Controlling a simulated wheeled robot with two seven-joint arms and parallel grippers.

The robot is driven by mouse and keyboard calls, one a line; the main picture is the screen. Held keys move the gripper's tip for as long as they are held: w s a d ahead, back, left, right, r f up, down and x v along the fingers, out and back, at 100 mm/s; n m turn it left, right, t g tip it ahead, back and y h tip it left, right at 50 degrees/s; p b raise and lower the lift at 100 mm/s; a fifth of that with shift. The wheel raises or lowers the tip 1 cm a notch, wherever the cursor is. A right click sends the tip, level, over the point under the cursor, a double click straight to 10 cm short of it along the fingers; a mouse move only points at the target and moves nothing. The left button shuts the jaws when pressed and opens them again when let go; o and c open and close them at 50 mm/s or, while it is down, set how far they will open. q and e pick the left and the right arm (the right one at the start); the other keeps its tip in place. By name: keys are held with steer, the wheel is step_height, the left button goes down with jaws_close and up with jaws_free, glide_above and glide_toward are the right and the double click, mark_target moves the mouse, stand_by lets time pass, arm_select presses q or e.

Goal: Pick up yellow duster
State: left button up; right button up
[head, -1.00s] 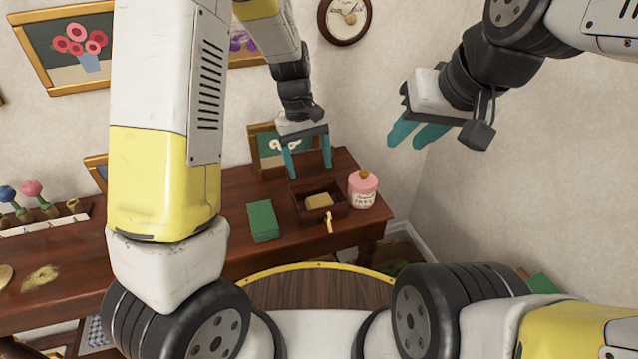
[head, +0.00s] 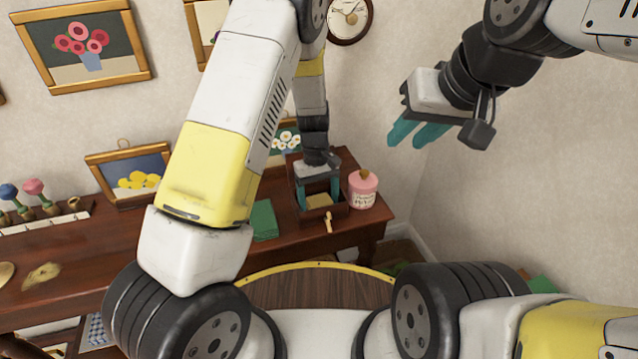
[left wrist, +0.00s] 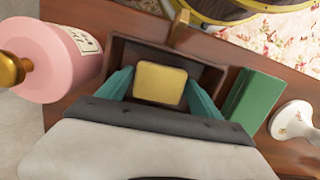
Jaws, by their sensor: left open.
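The yellow duster (head: 318,200) is a small tan-yellow block in a dark wooden box (head: 338,211) on the mantel shelf. In the left wrist view the duster (left wrist: 159,83) lies in the box between my two teal fingers. My left gripper (head: 320,196) is open, pointing down over the box, with one finger on each side of the duster. A gap to the fingers seems to remain, though contact low down is hard to see. My right gripper (head: 417,132) is raised in the air near the right wall, its teal fingers apart and empty.
A pink jar (head: 362,190) stands just right of the box. A green book (head: 263,220) lies to its left. A small wooden peg (head: 328,222) sticks out at the box's front. Framed pictures (head: 128,175) lean on the wall behind.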

mark_target(319, 200)
arm_select(q)
steer(key=c, duration=1.1)
step_height(319, 200, up, 10)
steer(key=shift+r, duration=0.1)
